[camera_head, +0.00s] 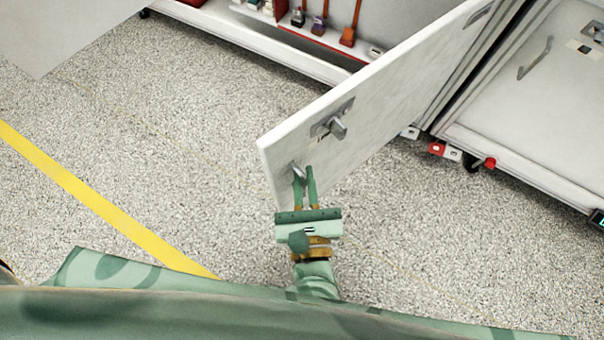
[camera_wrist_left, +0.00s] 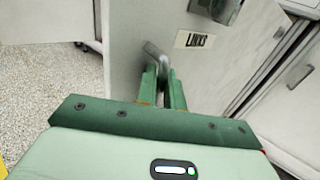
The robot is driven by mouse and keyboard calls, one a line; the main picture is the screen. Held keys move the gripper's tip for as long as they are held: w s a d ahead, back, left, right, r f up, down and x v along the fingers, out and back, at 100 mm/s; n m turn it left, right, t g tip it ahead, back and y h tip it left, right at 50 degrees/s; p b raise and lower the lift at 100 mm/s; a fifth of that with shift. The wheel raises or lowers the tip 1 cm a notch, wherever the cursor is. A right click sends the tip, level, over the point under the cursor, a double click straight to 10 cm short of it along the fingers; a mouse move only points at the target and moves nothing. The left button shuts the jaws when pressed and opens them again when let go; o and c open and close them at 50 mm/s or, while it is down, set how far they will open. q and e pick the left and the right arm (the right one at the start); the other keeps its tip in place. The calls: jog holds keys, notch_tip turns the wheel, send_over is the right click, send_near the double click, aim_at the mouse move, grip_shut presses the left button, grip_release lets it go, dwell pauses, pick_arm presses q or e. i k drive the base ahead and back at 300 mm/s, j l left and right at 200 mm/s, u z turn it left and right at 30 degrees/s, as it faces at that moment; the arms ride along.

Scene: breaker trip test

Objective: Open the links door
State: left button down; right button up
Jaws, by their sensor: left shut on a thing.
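The links door (camera_head: 400,85) is a white panel standing swung out from the cabinet row, with its free edge toward me. In the left wrist view the door (camera_wrist_left: 140,22) carries a LINKS label (camera_wrist_left: 195,40). A grey latch (camera_head: 337,127) sits on its face. Below the latch is a small metal handle (camera_head: 297,170), also seen in the left wrist view (camera_wrist_left: 153,50). My left gripper (camera_head: 306,172) is shut on this handle; its green fingers (camera_wrist_left: 163,78) partly hide it. My right gripper is not in view.
Another white panel (camera_head: 65,30) is at upper left. The speckled floor is clear, with a yellow line (camera_head: 105,205).

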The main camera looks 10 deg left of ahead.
aim_at(376, 103)
jog(key=k+l+u, duration=0.1)
jog(key=l, duration=0.25)
jog(key=k+l+u, duration=0.1)
jog(key=l, duration=0.25)
jog(key=k+l, duration=0.1)
jog(key=l, duration=0.25)
jog(key=k+l+u, duration=0.15)
jog(key=l, duration=0.2)
jog(key=k+l+u, duration=0.1)
jog(key=l, duration=0.25)
jog(key=i+j, duration=0.15)
jog(key=j, duration=0.15)
jog(key=i+j, duration=0.1)
jog(key=j, duration=0.25)
jog(key=i+j+z, duration=0.15)
jog(key=j, duration=0.15)
jog(key=j+z, duration=0.15)
jog(key=j, duration=0.2)
jog(key=i+j+z, duration=0.1)
jog(key=j, duration=0.25)
jog(key=k+l, duration=0.1)
jog(key=k, duration=0.3)
jog(key=z, duration=0.05)
